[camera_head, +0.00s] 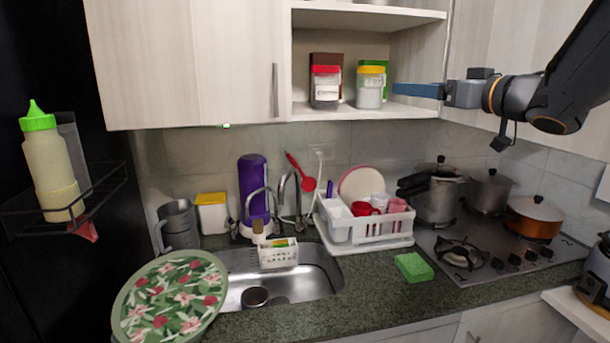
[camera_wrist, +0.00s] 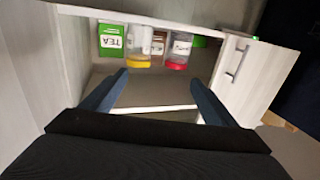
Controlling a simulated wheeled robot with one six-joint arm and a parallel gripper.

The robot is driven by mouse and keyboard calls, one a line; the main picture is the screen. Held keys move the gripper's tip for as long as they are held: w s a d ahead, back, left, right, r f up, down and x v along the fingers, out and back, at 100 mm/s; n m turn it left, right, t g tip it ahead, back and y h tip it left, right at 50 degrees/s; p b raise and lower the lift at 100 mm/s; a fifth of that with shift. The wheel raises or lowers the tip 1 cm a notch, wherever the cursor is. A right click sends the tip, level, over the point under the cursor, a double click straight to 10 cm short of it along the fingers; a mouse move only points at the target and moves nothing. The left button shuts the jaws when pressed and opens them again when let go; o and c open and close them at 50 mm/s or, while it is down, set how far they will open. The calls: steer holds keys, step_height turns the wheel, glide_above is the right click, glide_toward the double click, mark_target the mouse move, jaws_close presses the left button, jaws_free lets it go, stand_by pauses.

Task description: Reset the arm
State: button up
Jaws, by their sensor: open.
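My gripper (camera_head: 405,90) is at the upper right in the head view, its blue fingers level with the open cupboard shelf and to the right of the jars there. In the wrist view my gripper (camera_wrist: 158,80) shows two separated fingers with nothing between them. On the shelf stand a red-lidded jar (camera_head: 325,88) and a yellow-lidded jar (camera_head: 370,90). They appear upside down in the wrist view, the red-lidded jar (camera_wrist: 178,48) beside the yellow-lidded jar (camera_wrist: 139,44), beyond the fingertips. A green tea box (camera_wrist: 110,41) is beside them.
The cupboard shelf (camera_head: 365,112) and side walls are close to the gripper. Below are a dish rack (camera_head: 370,228), a sink (camera_head: 315,270), and a stove with pots (camera_head: 437,198). A green sponge (camera_head: 413,267) lies on the counter. A bottle (camera_head: 50,165) stands at the left.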

step_height(320, 180, down, 28)
steer(key=d+r+m+g+h+b, duration=0.1)
steer(key=d+m+g+h+b, duration=0.1)
steer(key=m+g+h+b, duration=0.5)
steer(key=s+a+f+g, duration=0.3)
steer(key=s+a+f, duration=0.1)
steer(key=s+f, duration=0.6)
steer(key=s+a+f+n+g+h, duration=0.1)
steer(key=s+a+f+g, duration=0.3)
steer(key=s+f, duration=0.6)
steer(key=shift+s+p, duration=0.35)
steer(key=shift+s, duration=0.85)
steer(key=shift+a, duration=0.1)
